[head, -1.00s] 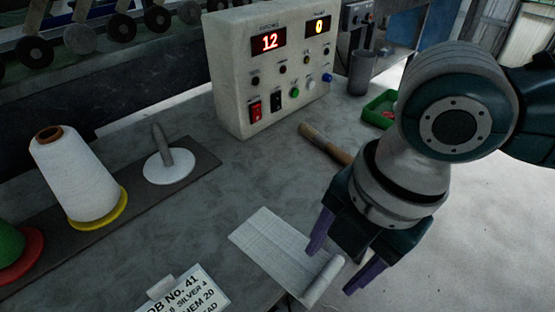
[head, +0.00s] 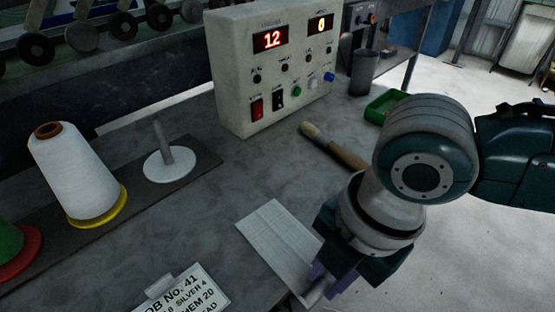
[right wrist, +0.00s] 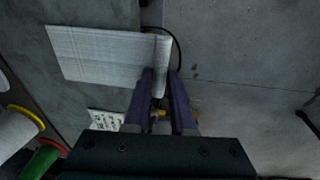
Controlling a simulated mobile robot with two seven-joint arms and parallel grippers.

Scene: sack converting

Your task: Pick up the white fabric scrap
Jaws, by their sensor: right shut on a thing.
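The white fabric scrap (head: 274,236) lies flat on the grey table near its front edge, with a rolled or folded end at the right. My right gripper (head: 325,283) is at that end, its purple fingers partly hidden by the gripper body in the head view. In the right wrist view the scrap (right wrist: 105,55) stretches to the left, and the fingers (right wrist: 162,80) are shut on its folded right end. Most of the scrap still looks flat on the table. My left gripper is not in view.
A control box (head: 270,75) stands at the back, with a wooden-handled brush (head: 333,146) in front of it. A white thread cone (head: 75,172) and an empty spindle (head: 166,160) stand at left. A green tray (head: 384,105) is behind my arm.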

